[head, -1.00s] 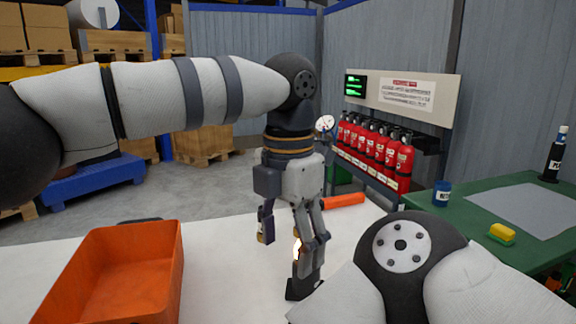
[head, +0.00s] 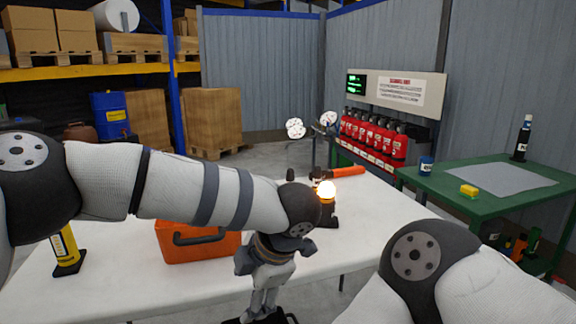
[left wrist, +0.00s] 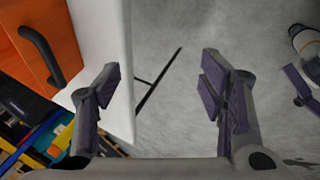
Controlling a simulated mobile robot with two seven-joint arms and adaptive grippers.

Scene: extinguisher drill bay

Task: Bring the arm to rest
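My left arm reaches across the head view from the left. Its wrist is bent down, and my left gripper (head: 265,312) hangs low near the front edge of the white table (head: 370,225). In the left wrist view the left gripper (left wrist: 160,95) has its fingers wide apart with nothing between them; grey floor and the table edge show beyond. My right arm's elbow (head: 415,255) is at lower right in the head view. The right gripper seems to show only partly at the right edge of the left wrist view (left wrist: 304,78); its opening is unclear.
On the table are an orange box with a black handle (head: 215,247), a yellow-black stand (head: 66,250), a lit lamp (head: 326,190) and an orange cylinder (head: 348,171). A green table (head: 460,202) stands right. Red extinguishers (head: 375,135) stand behind.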

